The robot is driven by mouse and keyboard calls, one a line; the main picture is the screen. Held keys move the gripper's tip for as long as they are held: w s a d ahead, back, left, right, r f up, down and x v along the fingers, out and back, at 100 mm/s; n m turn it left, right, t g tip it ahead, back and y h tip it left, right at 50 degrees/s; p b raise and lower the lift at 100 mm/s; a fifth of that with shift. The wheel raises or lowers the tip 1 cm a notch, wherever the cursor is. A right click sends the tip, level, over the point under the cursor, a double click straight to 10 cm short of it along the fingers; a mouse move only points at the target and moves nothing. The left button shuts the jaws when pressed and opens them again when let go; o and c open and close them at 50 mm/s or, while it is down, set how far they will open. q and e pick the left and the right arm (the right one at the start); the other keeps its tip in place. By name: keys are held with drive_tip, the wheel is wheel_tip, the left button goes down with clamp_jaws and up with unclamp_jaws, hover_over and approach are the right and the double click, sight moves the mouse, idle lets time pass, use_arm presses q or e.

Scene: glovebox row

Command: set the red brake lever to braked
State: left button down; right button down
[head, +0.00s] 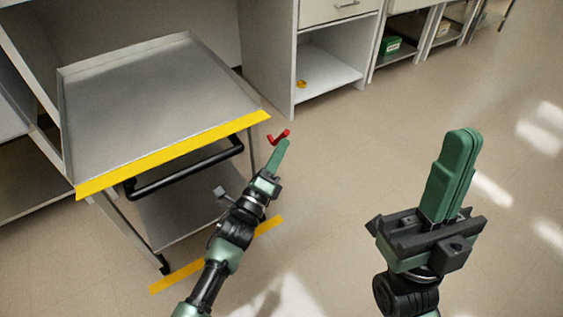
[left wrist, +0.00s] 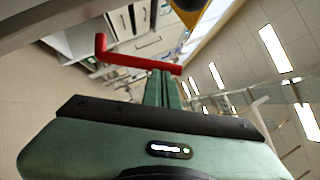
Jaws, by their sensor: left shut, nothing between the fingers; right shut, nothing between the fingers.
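The red brake lever (head: 279,136) shows in the head view just off the right corner of the grey cart (head: 150,88). It also shows in the left wrist view as a red bent bar (left wrist: 138,58) across the upper middle. My left gripper (head: 284,145) is shut and empty, with its fingertips right at the lever. In the left wrist view its green fingers (left wrist: 163,75) end close to the bar; I cannot tell whether they touch it. My right gripper (head: 470,135) is shut and empty, raised over open floor at the right, away from the cart.
The cart has a yellow front edge (head: 170,155), a black push handle (head: 185,172) and a lower shelf. White cabinets (head: 268,50) stand behind, with a green box (head: 390,45) on a shelf. The floor at right is clear.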

sight(277, 138)
use_arm(q)
drive_tip(key=p, duration=0.1)
drive_tip(key=r+n+p, duration=0.1)
drive_tip(key=r+n+y+p, duration=0.1)
drive_tip(key=p, duration=0.1)
drive_tip(key=shift+w+a, duration=0.25)
drive_tip(key=shift+w, duration=0.1)
use_arm(e)
drive_tip(key=w+a+f+g+h, duration=0.2)
drive_tip(key=w+f+g+h, duration=0.1)
drive_tip(key=w+f+g, duration=0.95)
use_arm(q)
drive_tip(key=shift+w+a+r+n+g+y+p, duration=0.25)
drive_tip(key=shift+r+n+g+y+p, duration=0.35)
drive_tip(key=shift+p, duration=0.4)
drive_tip(key=shift+w+a+r+p, duration=0.35)
drive_tip(key=shift+w+p, duration=0.15)
drive_tip(key=shift+p, duration=0.4)
use_arm(e)
drive_tip(key=s+d+f+g+h, duration=0.2)
drive_tip(key=f+g, duration=0.3)
drive_tip(key=f, duration=0.3)
drive_tip(key=s+d+f+g+h, duration=0.1)
drive_tip(key=f+g, duration=0.3)
drive_tip(key=f, duration=0.4)
drive_tip(key=shift+s+d+f+g+h, duration=0.35)
drive_tip(key=shift+s+d+f+h, duration=0.05)
